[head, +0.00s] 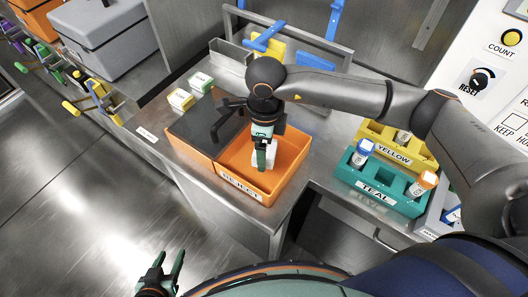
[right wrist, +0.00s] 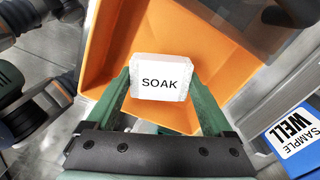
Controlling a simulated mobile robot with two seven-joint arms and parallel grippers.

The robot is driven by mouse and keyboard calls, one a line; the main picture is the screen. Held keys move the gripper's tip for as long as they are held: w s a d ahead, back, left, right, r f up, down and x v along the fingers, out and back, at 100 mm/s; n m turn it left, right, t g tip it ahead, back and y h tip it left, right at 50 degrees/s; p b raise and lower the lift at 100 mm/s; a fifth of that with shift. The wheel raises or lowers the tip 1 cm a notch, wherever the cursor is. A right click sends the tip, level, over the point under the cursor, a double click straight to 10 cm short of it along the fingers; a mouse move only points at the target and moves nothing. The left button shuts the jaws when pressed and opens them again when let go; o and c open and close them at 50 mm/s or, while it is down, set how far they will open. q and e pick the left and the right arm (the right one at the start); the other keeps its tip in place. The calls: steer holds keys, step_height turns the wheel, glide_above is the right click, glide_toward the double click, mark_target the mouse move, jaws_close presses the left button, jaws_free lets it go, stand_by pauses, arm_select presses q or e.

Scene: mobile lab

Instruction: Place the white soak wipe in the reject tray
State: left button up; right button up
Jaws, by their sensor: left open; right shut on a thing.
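The white soak wipe (right wrist: 160,78) is a small block marked SOAK, held between the green fingers of my right gripper (right wrist: 163,92). In the head view my right gripper (head: 264,158) points down into the orange reject tray (head: 290,185), shut on the wipe (head: 258,157). I cannot tell whether the wipe touches the tray floor. The tray's orange wall (right wrist: 110,45) surrounds the wipe in the right wrist view. My left gripper (head: 172,272) is open and empty at the bottom left, away from the bench.
A teal rack (head: 390,195) and a yellow rack (head: 405,148) with capped vials stand right of the tray. Small boxes (head: 181,99) stand behind it. A dark grey section (head: 190,130) adjoins the tray's left side.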

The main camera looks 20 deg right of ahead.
steer(key=shift+w+f, duration=0.3)
steer(key=shift+f, duration=0.1)
steer(key=shift+w+f, duration=0.15)
steer(key=shift+f, duration=1.7)
steer(key=o, duration=1.1)
steer(key=shift+c, duration=0.2)
step_height(320, 180, up, 12)
steer(key=shift+r, duration=0.2)
